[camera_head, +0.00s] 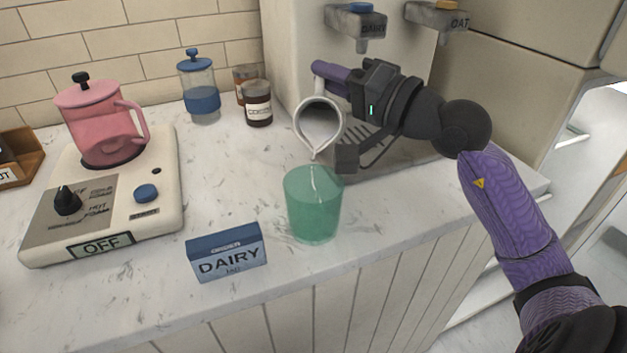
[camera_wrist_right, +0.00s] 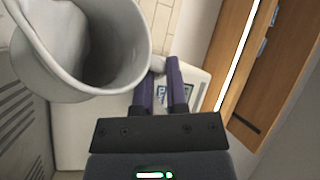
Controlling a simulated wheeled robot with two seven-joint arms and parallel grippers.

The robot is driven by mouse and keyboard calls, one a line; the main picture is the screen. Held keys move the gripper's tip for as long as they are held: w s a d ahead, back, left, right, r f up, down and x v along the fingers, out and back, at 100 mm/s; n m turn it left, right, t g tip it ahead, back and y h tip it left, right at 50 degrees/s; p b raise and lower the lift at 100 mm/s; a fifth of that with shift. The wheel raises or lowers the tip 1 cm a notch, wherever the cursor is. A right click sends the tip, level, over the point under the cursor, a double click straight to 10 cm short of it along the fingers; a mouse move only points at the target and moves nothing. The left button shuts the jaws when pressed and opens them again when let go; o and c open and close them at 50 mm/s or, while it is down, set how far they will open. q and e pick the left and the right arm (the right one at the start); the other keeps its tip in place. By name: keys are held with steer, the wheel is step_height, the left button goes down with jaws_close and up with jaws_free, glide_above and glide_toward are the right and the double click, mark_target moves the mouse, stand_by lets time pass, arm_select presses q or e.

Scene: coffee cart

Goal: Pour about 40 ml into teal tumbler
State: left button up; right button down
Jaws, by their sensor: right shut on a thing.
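The teal tumbler (camera_head: 313,215) stands upright near the counter's front edge in the head view. It is translucent green. My right gripper (camera_head: 325,75) is shut on a small white pitcher (camera_head: 318,122) and holds it above the tumbler, tilted with its spout down toward the tumbler's rim. A thin whitish streak shows between the spout and the tumbler's inside. The liquid level in the tumbler is hard to make out. In the right wrist view the pitcher (camera_wrist_right: 125,70) is at upper left, with my purple fingers (camera_wrist_right: 160,88) at its handle. My left gripper is not in view.
A blue-topped DAIRY card (camera_head: 228,253) stands left of the tumbler. A pink kettle (camera_head: 100,125) sits on a base marked OFF (camera_head: 160,200). A blue-lidded jar (camera_head: 200,90) and a dark jar (camera_head: 258,105) stand behind. DAIRY (camera_head: 358,22) and OAT (camera_head: 437,17) dispensers are at the back.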

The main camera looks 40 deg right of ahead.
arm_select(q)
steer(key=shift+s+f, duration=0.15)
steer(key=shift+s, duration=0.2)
arm_select(e)
steer(key=shift+s+a+r+n+y, duration=0.2)
steer(key=shift+s+r+n+y, duration=0.1)
steer(key=shift+n, duration=0.2)
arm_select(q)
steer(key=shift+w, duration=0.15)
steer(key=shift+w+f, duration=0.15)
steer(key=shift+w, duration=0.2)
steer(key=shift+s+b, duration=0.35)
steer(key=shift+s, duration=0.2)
arm_select(e)
steer(key=shift+s+a+t, duration=0.1)
steer(key=shift+t, duration=0.2)
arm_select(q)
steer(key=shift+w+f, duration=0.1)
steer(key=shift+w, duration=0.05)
arm_select(e)
steer(key=shift+r+n, duration=0.1)
steer(key=shift+n, duration=0.3)
steer(key=shift+s+a, duration=0.1)
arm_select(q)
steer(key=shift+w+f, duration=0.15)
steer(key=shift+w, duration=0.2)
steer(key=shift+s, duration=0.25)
arm_select(e)
steer(key=shift+r+n+y, duration=0.1)
steer(key=shift+n+y, duration=0.2)
